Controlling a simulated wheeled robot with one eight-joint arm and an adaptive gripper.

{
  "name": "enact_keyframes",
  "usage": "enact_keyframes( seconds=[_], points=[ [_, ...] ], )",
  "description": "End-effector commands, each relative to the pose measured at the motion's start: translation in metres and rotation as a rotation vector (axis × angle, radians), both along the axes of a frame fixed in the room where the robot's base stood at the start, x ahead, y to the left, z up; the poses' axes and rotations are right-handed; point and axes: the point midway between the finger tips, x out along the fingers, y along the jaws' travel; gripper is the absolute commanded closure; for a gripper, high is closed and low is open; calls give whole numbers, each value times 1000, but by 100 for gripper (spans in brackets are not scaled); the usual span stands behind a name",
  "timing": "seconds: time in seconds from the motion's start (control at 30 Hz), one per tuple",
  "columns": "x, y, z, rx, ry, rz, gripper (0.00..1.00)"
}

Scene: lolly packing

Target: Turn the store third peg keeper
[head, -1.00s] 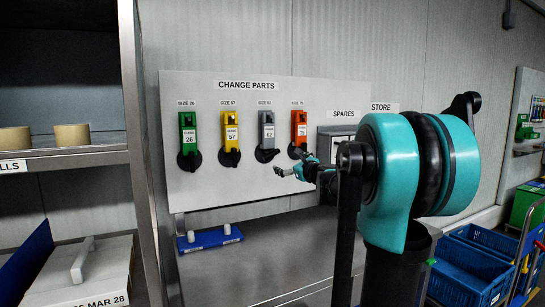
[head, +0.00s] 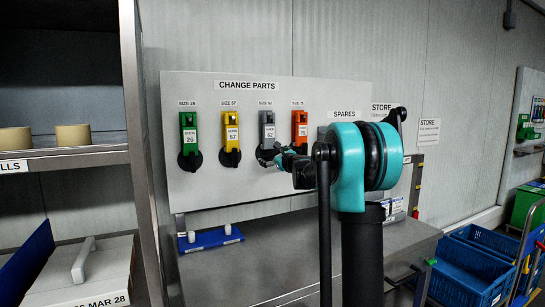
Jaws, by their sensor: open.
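The change parts board (head: 225,188) hangs on the wall with a row of hanging guides, each with a black keeper at its foot. The third from the left is a grey guide (head: 267,126) marked 62. Its black keeper (head: 262,160) is partly hidden by my gripper (head: 268,158). My gripper is open at the keeper; I cannot tell whether it touches it. The green guide (head: 188,134), yellow guide (head: 231,132) and orange guide (head: 299,128) hang beside it. The orange guide's keeper is hidden behind my arm.
A blue tray (head: 208,240) with white pieces sits below the board. A metal shelf post (head: 142,150) stands close at left. My arm hides much of the SPARES area (head: 343,114). Blue crates (head: 470,265) stand at the lower right.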

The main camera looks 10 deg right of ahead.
Motion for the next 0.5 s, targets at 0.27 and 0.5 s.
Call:
enact_keyframes(
  seconds=[0.27,0.5],
  points=[
    [1,0,0,0,0,0,9],
    [0,0,0,0,0,0,39]
  ],
)
